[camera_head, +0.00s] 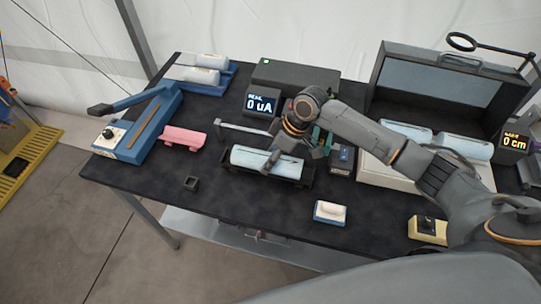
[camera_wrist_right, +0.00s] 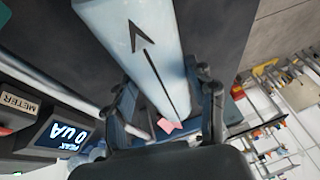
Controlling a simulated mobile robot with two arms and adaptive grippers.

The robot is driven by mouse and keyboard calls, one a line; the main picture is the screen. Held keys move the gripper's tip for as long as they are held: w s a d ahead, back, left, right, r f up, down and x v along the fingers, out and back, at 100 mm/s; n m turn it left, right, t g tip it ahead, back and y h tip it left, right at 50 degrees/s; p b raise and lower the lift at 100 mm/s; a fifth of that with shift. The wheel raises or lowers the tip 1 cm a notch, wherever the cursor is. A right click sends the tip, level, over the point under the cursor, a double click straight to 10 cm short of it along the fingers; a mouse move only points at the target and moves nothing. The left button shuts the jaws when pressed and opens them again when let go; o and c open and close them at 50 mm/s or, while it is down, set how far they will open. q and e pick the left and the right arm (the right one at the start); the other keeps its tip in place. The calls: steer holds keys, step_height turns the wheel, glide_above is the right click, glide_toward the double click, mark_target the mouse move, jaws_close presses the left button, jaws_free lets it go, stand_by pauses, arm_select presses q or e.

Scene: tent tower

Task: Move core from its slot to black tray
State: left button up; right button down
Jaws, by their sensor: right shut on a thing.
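A pale blue-white core (camera_head: 262,162) lies lengthwise at the black tray (camera_head: 266,180) in the middle of the table. I cannot tell whether it rests fully on the tray or hangs slightly above it. My right gripper (camera_head: 290,153) reaches down over the core and is shut on it, hiding part of its far side. In the right wrist view the core (camera_wrist_right: 145,50), with a black arrow line along it, runs between the two fingers (camera_wrist_right: 165,112). My left gripper is not in view.
More cores lie in a blue rack (camera_head: 229,76) at the back left and a pale tray (camera_head: 385,178) at right. The meter (camera_head: 262,104) reads 0 uA. The front left is clear.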

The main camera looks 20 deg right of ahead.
steer(key=shift+f, duration=0.15)
stand_by(0.8)
steer(key=shift+c, duration=1.9)
jaws_free()
steer(key=shift+f, duration=0.15)
steer(key=v, duration=1.2)
steer(key=shift+s, duration=0.1)
